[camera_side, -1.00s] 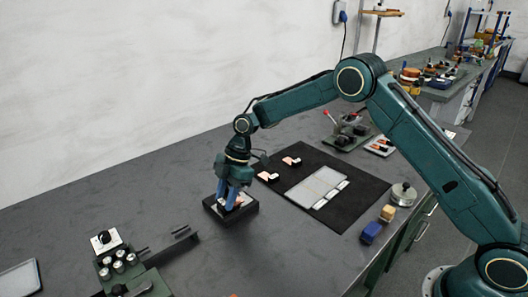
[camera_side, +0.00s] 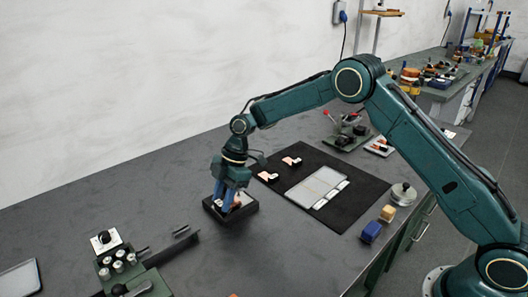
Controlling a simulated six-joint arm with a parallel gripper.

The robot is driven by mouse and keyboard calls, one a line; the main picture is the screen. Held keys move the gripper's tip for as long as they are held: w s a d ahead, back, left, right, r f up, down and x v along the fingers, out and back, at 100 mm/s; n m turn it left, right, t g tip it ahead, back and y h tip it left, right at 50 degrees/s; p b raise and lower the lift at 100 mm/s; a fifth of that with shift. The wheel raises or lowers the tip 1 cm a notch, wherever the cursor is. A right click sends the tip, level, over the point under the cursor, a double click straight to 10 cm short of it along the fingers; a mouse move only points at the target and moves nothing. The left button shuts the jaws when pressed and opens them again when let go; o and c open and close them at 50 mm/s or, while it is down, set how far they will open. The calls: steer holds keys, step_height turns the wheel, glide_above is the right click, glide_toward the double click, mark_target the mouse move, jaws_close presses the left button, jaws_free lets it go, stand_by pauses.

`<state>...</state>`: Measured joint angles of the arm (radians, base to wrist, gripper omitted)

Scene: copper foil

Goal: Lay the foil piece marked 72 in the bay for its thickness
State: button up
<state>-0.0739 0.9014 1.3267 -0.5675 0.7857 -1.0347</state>
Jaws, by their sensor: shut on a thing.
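My gripper (camera_side: 225,200) points down over a small black block-like stand (camera_side: 246,214) left of the black mat. Its blue fingers are shut on a copper-coloured foil piece (camera_side: 237,201), of which only a small part shows at the stand. I cannot read any mark on it. Two more copper foil pieces with black parts lie on the mat: one at the back (camera_side: 291,161) and one nearer the gripper (camera_side: 267,176). A pale grey tray (camera_side: 312,186) with several white labels along its right side lies on the mat; its bays are too small to tell apart.
The black mat (camera_side: 345,210) has free room around the tray. A blue block (camera_side: 371,231), a tan block (camera_side: 387,213) and a round metal weight (camera_side: 403,193) stand right of it. A green device with knobs (camera_side: 120,262) stands at front left.

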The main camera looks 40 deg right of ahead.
steer(key=shift+w+a, duration=0.1)
steer(key=shift+a, duration=2.15)
stand_by(0.5)
steer(key=shift+r, duration=0.15)
step_height(320, 180, up, 7)
stand_by(1.6)
stand_by(0.8)
steer(key=a+v, duration=0.1)
steer(key=v, duration=0.4)
steer(key=d+m+t+h, duration=0.25)
steer(key=d+m, duration=0.75)
steer(key=d, duration=0.7)
steer(key=s+d+m+t+h, duration=0.1)
steer(key=s+d+m, duration=0.3)
steer(key=d, duration=0.4)
steer(key=s+d+m+t+h, duration=0.1)
steer(key=s+d+m, duration=0.25)
steer(key=d, duration=0.35)
step_height(320, 180, down, 7)
steer(key=shift+s+d, duration=0.15)
steer(key=shift+s, duration=0.1)
